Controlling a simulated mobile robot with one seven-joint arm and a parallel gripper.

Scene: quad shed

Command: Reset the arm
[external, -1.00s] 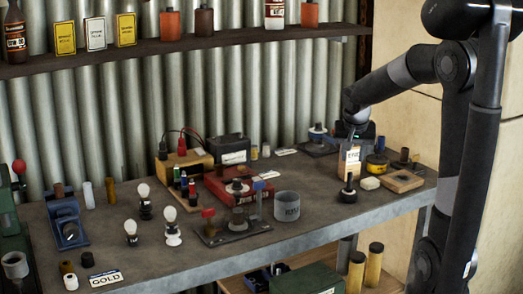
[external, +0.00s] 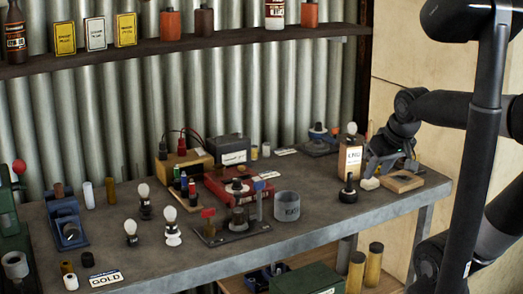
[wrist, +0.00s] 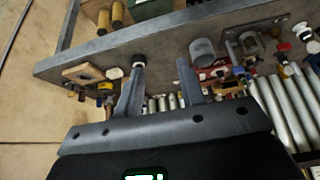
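My arm comes in from the right edge, bent down at the wrist.
The workbench (external: 290,245) is crowded. A black knobbed piece (external: 348,188), a pale block (external: 370,184) and a wooden block (external: 403,181) lie near my gripper. A grey cup (external: 287,207) stands left of it. The corrugated wall and a shelf (external: 190,46) are behind.

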